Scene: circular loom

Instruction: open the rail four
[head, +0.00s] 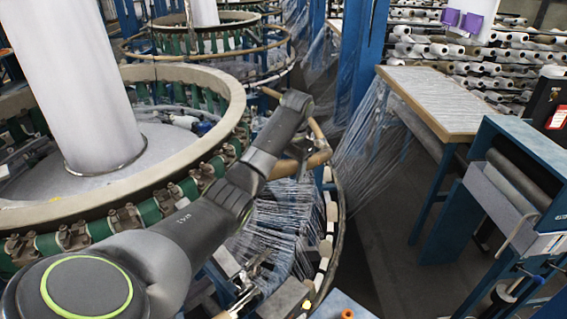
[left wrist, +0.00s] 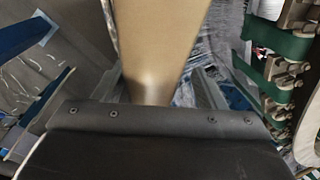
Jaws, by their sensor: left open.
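A tan, curved wooden rail (head: 318,134) runs along the outer edge of the near circular loom, partly hidden by my left arm. A tan rail piece (head: 304,162) also shows just beneath my left wrist; I cannot tell which piece is rail four. In the left wrist view a broad tan rail (left wrist: 158,45) runs from the top edge down between the open fingers of my left gripper (left wrist: 165,92). Whether the fingers touch it is not clear. The fingertips are hard to make out in the head view. My right gripper is not in view.
The loom ring (head: 236,100) with its green band and white column (head: 75,80) fills the left. Thin threads (head: 365,130) fan out from the loom toward a wooden-topped table (head: 440,100). A blue roller machine (head: 520,180) stands at the right. Dark floor lies between.

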